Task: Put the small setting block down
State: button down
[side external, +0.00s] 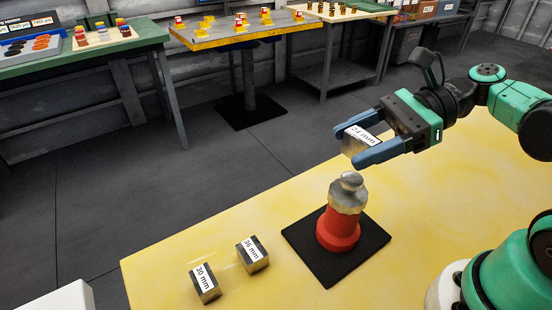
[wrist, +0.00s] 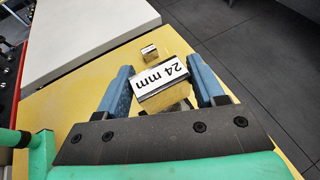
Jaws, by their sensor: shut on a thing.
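My gripper (side external: 364,145) is shut on the small setting block (side external: 353,146), a metal block labelled "24 mm". In the wrist view the 24 mm block (wrist: 160,86) sits between the two blue fingers of my gripper (wrist: 167,90). Two other setting blocks stand on the yellow table (side external: 185,255): one labelled "36 mm" (side external: 252,254) and one labelled "30 mm" (side external: 205,283).
The red and silver part stands upright on a black mat (side external: 300,242). The yellow tabletop is clear left of the mat, up to the blocks. A white surface (side external: 70,298) is at the lower left. Benches with parts stand at the back, across the floor.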

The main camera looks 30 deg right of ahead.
aim_at(352, 178)
jog(key=shift+f, duration=1.7)
jog(key=shift+f, duration=0.15)
jog(key=shift+c, duration=0.5)
grip_release()
jog(key=v, duration=0.5)
jog(key=w+f+n+h, duration=0.1)
jog(key=n+h, duration=0.2)
jog(key=n, duration=0.1)
jog(key=w+d+f+n+h, duration=0.1)
jog(key=f+n+h, duration=0.1)
jog(key=n, duration=0.3)
jog(key=f+n+h, duration=0.2)
jog(key=n+h, duration=0.2)
jog(key=n, duration=0.1)
jog(key=shift+w+d+h, duration=0.3)
jog(key=shift+w+d, duration=0.1)
jog(key=n+h, duration=0.1)
jog(key=n, duration=0.1)
jog(key=w+r+n+t+h, duration=0.1)
jog(key=n, duration=0.2)
jog(key=w+r+n, duration=0.1)
jog(key=n, duration=0.1)
jog(key=shift+w+d+n+t+h, duration=0.1)
jog(key=shift+d+n+t+h, duration=0.3)
jog(key=shift+c, duration=1.1)
jog(key=shift+w+r+n, duration=0.15)
jog(key=shift+r+n, duration=0.1)
jog(key=shift+n, duration=0.05)
jog(key=shift+c, duration=0.8)
